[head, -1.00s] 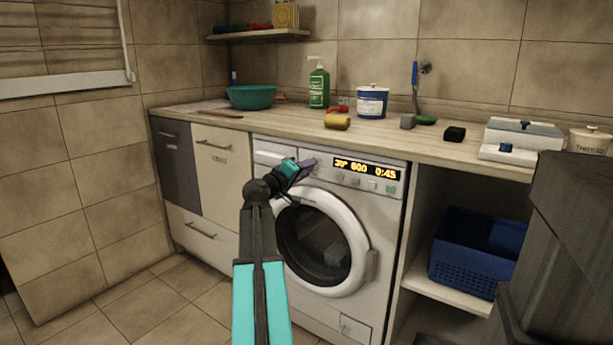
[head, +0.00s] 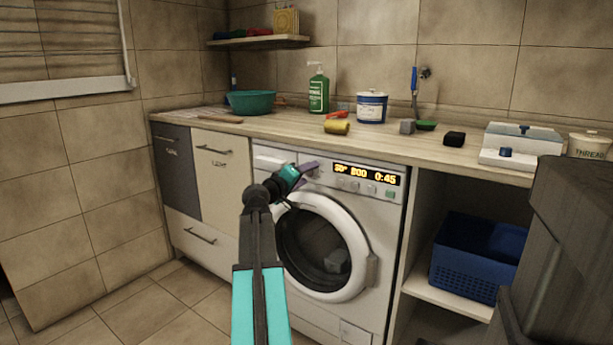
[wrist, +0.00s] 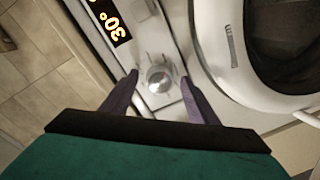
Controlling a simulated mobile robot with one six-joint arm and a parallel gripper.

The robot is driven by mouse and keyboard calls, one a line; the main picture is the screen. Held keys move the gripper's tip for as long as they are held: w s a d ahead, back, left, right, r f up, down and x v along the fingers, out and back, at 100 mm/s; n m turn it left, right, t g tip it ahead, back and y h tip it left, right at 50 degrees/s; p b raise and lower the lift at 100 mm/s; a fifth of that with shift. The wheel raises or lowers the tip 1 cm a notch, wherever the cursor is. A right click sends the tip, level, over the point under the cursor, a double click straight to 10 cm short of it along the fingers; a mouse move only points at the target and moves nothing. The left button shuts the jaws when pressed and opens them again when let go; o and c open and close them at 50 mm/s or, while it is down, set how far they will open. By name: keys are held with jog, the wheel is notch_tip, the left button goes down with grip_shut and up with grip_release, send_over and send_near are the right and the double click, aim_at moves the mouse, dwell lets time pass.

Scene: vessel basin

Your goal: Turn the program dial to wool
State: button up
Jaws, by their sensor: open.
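The program dial (wrist: 159,79) is a round pale grey knob on the washing machine's front panel, in the middle of the wrist view. My gripper (head: 309,167) is open at the panel, left of the lit display (head: 366,174). In the wrist view one purple finger is on each side of the dial, with a gap showing on both sides. The display also shows in the wrist view (wrist: 109,22) and reads 30°. In the head view my gripper hides most of the dial. The program labels are too small to read.
The round door (head: 322,245) is below the panel, close to the fingers. Small buttons (head: 371,189) sit under the display. The worktop (head: 290,131) above holds a teal bowl (head: 251,102), a green bottle (head: 318,88) and a yellow roll (head: 337,127). A blue basket (head: 465,270) stands at right.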

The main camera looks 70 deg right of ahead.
jog(key=shift+a, duration=0.15)
jog(key=p+v, duration=0.3)
jog(key=v, duration=1)
jog(key=shift+a, duration=0.25)
jog(key=shift+w, duration=0.1)
